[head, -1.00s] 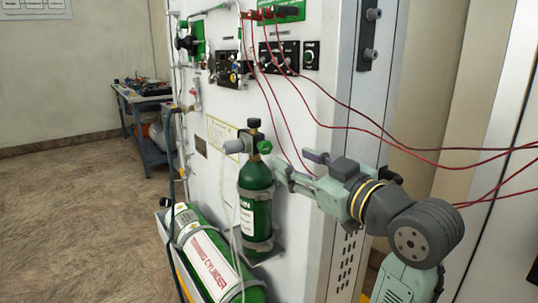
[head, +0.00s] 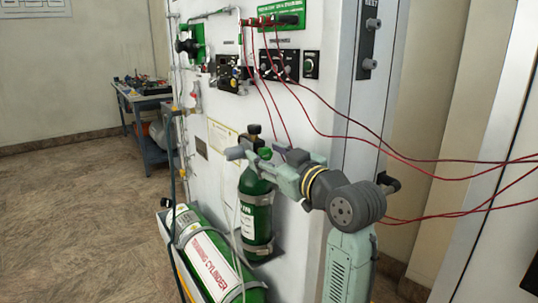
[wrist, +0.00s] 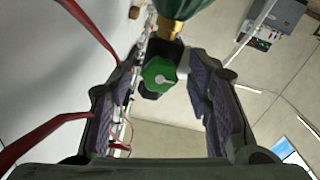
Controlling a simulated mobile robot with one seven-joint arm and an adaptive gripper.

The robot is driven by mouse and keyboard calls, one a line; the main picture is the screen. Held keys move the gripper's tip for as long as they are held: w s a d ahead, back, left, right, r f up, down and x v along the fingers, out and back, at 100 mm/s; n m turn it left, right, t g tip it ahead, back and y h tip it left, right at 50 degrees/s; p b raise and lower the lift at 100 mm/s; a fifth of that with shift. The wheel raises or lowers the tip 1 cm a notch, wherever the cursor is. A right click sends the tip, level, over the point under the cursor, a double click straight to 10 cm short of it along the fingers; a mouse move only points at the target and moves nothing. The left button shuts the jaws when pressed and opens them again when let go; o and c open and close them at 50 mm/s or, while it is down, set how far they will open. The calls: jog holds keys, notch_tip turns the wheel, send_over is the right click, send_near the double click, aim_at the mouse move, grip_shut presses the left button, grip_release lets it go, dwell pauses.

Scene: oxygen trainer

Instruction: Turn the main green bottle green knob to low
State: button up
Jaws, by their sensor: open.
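The main green bottle (head: 255,212) stands upright on a bracket on the white panel's side in the head view. Its green knob (wrist: 158,74) shows in the wrist view between the two open fingers of my gripper (wrist: 165,92). The knob sits a little beyond the gripper's middle, and neither finger appears to touch it. The bottle's brass neck and green shoulder (wrist: 183,8) are at the top of that view. In the head view my gripper (head: 259,163) is at the bottle's valve and hides most of the knob.
A larger green training cylinder (head: 212,258) lies below the bottle. Red cables (head: 400,152) hang from the panel (head: 320,124) and cross above my arm; some also show at the left of the wrist view. A blue table (head: 150,106) stands far left. Floor at left is clear.

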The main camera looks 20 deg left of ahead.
jog(key=shift+c, duration=0.6)
grip_shut()
jog(key=shift+m, duration=0.3)
jog(key=m+p, duration=0.1)
jog(key=m, duration=0.1)
jog(key=m+p, duration=0.1)
jog(key=p, duration=0.1)
jog(key=shift+r+m, duration=0.2)
jog(key=shift+m, duration=0.2)
jog(key=m+p, duration=0.4)
jog(key=m, duration=0.1)
jog(key=m+p, duration=0.2)
jog(key=m, duration=0.2)
jog(key=shift+d+f+m, duration=0.1)
jog(key=shift+f+m, duration=0.1)
jog(key=shift+m, duration=2.1)
